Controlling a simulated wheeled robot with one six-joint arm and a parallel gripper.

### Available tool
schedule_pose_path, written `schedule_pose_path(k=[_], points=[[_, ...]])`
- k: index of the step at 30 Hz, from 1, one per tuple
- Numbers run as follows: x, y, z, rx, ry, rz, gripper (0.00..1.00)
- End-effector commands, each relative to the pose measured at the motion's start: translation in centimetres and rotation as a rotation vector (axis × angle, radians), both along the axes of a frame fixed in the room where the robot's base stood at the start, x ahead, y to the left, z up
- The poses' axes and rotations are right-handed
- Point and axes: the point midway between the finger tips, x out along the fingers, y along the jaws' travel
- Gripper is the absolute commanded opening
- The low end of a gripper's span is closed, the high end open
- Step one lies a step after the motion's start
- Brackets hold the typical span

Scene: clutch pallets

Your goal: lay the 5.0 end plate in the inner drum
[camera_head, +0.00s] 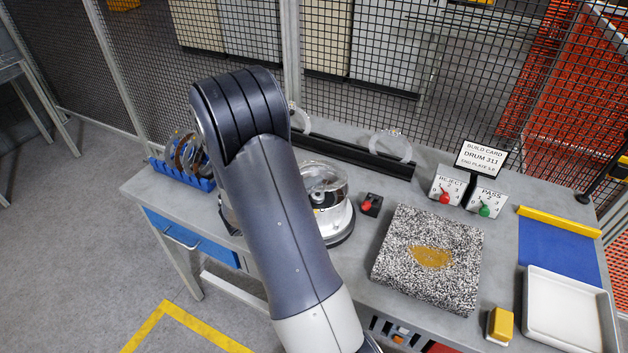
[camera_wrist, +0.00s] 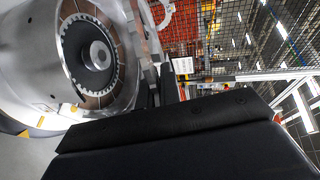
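The inner drum (camera_wrist: 76,58) shows in the wrist view as a round opening with a toothed rim, brown-grey faces inside and a central hub. In the head view its clear-topped housing (camera_head: 336,214) stands on a white base, partly behind my arm. My gripper (camera_wrist: 160,88) is right beside the drum mouth in the wrist view; my arm hides it in the head view. A thin grey toothed plate (camera_wrist: 146,50), seen almost edge-on, is at its dark fingers, apart from the drum floor. It looks like the end plate; no thickness mark is readable.
A blue rack (camera_head: 196,182) with several ring plates stands at left. A black rail (camera_head: 350,154) with clear rings is behind. A speckled stone block (camera_head: 400,270), REJECT (camera_head: 446,186) and PASS (camera_head: 486,197) boxes, and a white tray (camera_head: 565,312) are at right. Mesh fencing closes the back.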

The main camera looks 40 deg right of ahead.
Motion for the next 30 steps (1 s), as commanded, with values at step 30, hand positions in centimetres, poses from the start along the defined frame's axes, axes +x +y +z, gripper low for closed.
schedule_pose_path(k=[30], points=[[0.0, 0.0, -6.0, -0.001, -0.001, -0.001, 0.0]])
